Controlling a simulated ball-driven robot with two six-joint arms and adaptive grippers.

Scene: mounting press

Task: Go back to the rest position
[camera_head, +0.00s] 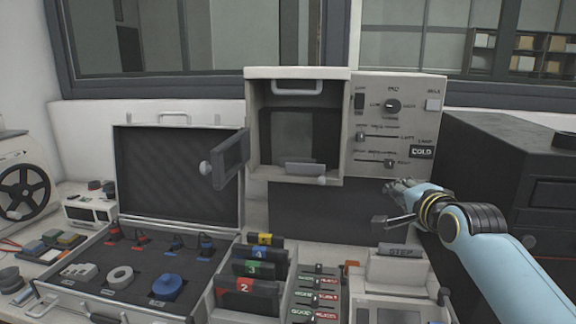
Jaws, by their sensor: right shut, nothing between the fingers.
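My right arm comes in from the right edge. Its gripper (402,188) is shut and empty, in front of the lower right of the mounting press (398,115). The press is a pale box with a knob, sliders and a switch on its right panel. Its chamber on the left is open, and a dark door (229,159) stands swung out at the chamber's left side. My left gripper is not in view.
An open case (180,170) with tools and a blue round part (167,286) stands at left. Numbered cartridges (247,291) stand in a rack at the front middle. A box marked STEP (397,266) sits below my right gripper. A dark cabinet (500,160) is at right.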

